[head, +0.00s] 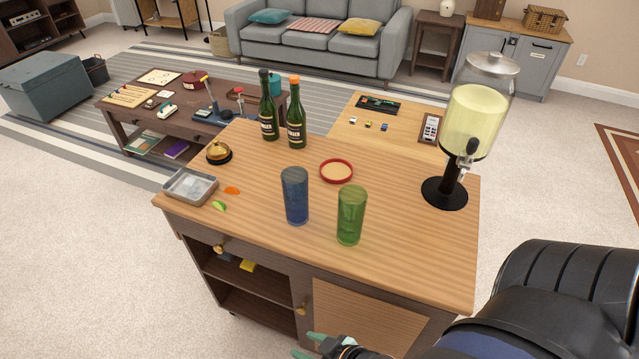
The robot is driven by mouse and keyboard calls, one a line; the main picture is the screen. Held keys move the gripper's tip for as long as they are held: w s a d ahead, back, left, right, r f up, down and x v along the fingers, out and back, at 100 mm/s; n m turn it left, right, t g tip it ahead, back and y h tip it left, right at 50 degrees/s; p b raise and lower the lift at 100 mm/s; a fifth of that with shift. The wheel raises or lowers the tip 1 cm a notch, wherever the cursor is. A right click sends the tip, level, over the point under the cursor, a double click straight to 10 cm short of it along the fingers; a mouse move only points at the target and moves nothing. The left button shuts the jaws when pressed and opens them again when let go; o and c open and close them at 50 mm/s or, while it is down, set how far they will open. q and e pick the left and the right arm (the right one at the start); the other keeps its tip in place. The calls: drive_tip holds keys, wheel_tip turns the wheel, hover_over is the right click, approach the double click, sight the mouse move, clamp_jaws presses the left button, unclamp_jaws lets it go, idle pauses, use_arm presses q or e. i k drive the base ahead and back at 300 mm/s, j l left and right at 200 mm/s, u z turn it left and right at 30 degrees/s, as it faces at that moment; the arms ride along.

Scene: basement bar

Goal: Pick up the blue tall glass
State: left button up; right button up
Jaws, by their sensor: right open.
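The blue tall glass (296,196) stands upright on the wooden top of the bar cabinet (405,248), near its front edge. A green tall glass (350,216) stands just to its right and a little nearer to me, with a small gap between them. My right gripper (308,347) shows at the bottom edge of the picture, in front of the cabinet and lower in the picture than both glasses. Its fingers are apart and it is away from the glasses. Part of it is cut off by the frame. My left gripper is not in view.
A drink dispenser (475,120) stands at the right end of the top. Two bottles (297,115) stand at the back. A red-rimmed coaster (336,171) lies behind the glasses. A metal tray (190,187), fruit slices (220,206) and a bell (218,152) are at the left.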

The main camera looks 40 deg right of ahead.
sight(294, 180)
drive_tip(key=i+j+z, duration=0.2)
drive_tip(key=z, duration=0.25)
drive_tip(key=i+j+z, duration=0.2)
drive_tip(key=j+z, duration=0.25)
drive_tip(key=i+j+z, duration=0.1)
drive_tip(key=j+z, duration=0.15)
drive_tip(key=z, duration=0.2)
drive_tip(key=j+z, duration=0.45)
drive_tip(key=i, duration=0.05)
